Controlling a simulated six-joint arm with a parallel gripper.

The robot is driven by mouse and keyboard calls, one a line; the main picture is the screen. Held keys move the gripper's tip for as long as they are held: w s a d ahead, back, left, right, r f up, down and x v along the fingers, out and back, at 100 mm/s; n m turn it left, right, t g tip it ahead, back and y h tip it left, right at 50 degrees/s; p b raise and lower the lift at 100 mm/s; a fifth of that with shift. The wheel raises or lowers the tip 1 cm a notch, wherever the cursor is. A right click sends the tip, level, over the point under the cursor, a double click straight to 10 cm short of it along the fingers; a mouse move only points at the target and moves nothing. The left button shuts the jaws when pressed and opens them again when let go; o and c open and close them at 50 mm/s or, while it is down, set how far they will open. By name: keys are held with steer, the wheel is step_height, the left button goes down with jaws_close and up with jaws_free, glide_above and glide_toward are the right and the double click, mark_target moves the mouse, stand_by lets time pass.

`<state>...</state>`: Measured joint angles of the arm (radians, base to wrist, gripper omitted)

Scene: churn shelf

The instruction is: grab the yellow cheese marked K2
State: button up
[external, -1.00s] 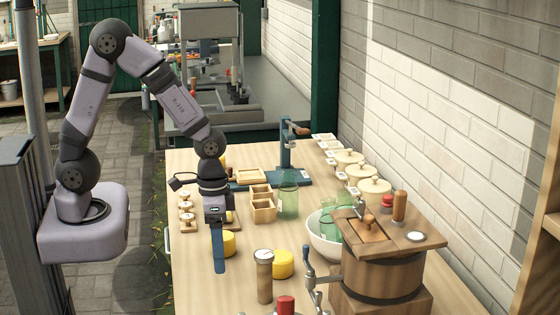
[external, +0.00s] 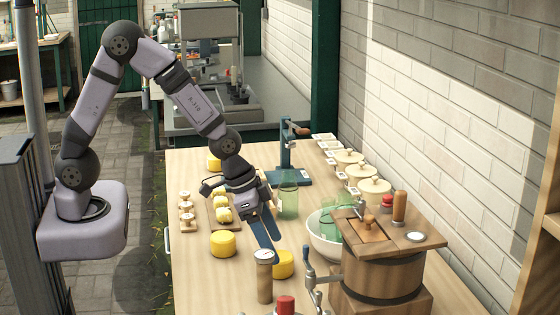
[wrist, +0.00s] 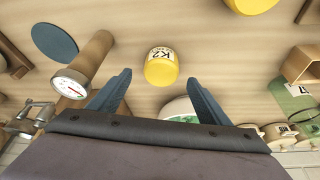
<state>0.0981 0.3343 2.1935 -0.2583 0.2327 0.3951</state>
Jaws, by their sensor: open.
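The yellow cheese marked K2 (wrist: 161,66) is a short round block with a white label, standing on the wooden table. In the wrist view it sits just beyond and between the fingertips. In the external view it appears to be the yellow cheese (external: 284,265) beside the wooden dial gauge, partly hidden by the gauge. My gripper (wrist: 158,82) is open and empty. In the external view my gripper (external: 274,254) is tilted down toward that cheese, its fingers overlapping the cheese's upper left edge; I cannot tell whether they touch.
The wooden cylinder with a dial (external: 265,278) stands close by the cheese; in the wrist view it is left of the fingers (wrist: 92,58). Another yellow cheese (external: 222,244) stands to the left. A white bowl (external: 322,247), green glass (external: 288,204) and wooden churn (external: 380,276) stand to the right.

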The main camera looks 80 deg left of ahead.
mark_target(280, 256)
steer(key=shift+f, duration=0.15)
steer(key=shift+x, duration=2.5)
steer(key=shift+w+a, duration=0.1)
steer(key=c, duration=1.2)
